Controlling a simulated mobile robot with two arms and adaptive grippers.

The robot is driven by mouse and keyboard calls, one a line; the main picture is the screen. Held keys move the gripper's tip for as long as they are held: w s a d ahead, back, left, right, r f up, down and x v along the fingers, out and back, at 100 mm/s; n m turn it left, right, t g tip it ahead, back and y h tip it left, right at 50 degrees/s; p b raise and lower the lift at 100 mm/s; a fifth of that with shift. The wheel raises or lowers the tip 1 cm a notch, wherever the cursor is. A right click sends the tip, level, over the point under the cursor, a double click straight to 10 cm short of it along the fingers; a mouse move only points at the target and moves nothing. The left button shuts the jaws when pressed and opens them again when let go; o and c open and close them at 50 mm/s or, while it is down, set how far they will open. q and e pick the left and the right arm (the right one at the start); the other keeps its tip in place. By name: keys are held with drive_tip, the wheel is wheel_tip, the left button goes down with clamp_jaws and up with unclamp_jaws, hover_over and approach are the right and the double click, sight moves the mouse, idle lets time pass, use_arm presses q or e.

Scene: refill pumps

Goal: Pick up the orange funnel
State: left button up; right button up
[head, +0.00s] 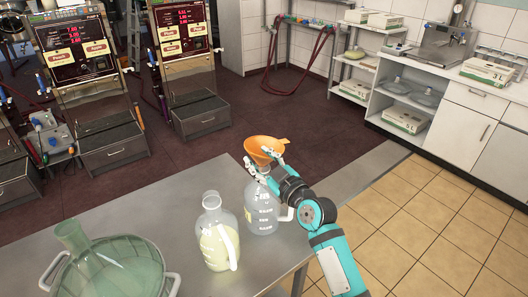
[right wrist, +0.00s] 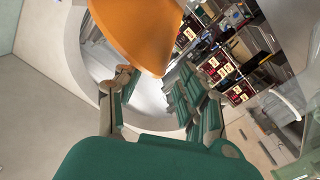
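The orange funnel (head: 264,149) is wide side up, above the top of a clear jug (head: 262,208) at the right end of the grey table. Whether its stem sits in the jug's neck is hidden. My right gripper (head: 262,165) is at the funnel's lower side, with one finger on each side. In the right wrist view the funnel (right wrist: 142,32) fills the top, in front of the fingertips (right wrist: 157,88). The fingers are spread, with a gap between them; no firm grip on the funnel shows. My left gripper is not in view.
A jug with pale yellow liquid (head: 217,235) stands left of the clear jug. A green translucent basin (head: 110,270) with a green bottle is at the table's left. Pump machines (head: 180,50) stand behind; white cabinets (head: 465,120) are at the right.

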sight(246, 145)
drive_tip(key=shift+p+x, duration=0.4)
drive_tip(key=shift+x, duration=2.55)
drive_tip(key=shift+c, duration=1.1)
clamp_jaws()
